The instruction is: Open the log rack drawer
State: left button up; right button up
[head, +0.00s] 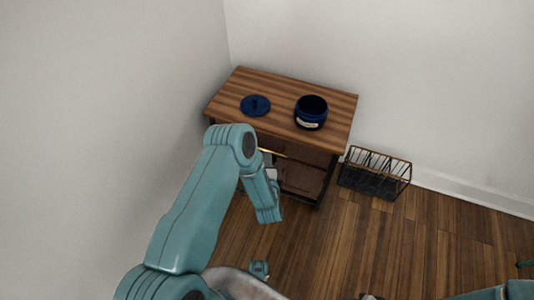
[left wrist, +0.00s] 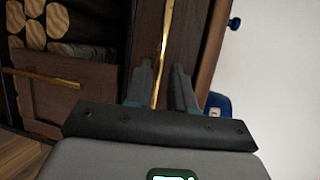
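The log rack is a wooden cabinet (head: 331,109) against the wall, with a brass drawer handle (head: 272,153) under its top. In the left wrist view the same brass handle (left wrist: 164,45) runs upright on the dark drawer front (left wrist: 187,30). My left gripper (left wrist: 163,75) has its two fingers apart, one on each side of this handle, with gaps showing. Whether the fingertips touch the drawer front is unclear. In the head view my left gripper (head: 268,158) is mostly hidden behind its arm. The drawer looks shut. My right gripper is not clearly visible.
A blue jar (head: 311,113) and blue lid (head: 255,105) are on the cabinet top. A wire basket (head: 375,172) stands on the floor at the right. Log ends (left wrist: 30,30) and another brass handle (left wrist: 45,77) show in the wrist view. Floor in front is clear.

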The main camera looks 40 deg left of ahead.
pick_arm(q)
jog(key=b+x, duration=0.1)
jog(key=x, duration=0.4)
jog(key=shift+w, duration=0.2)
grip_shut()
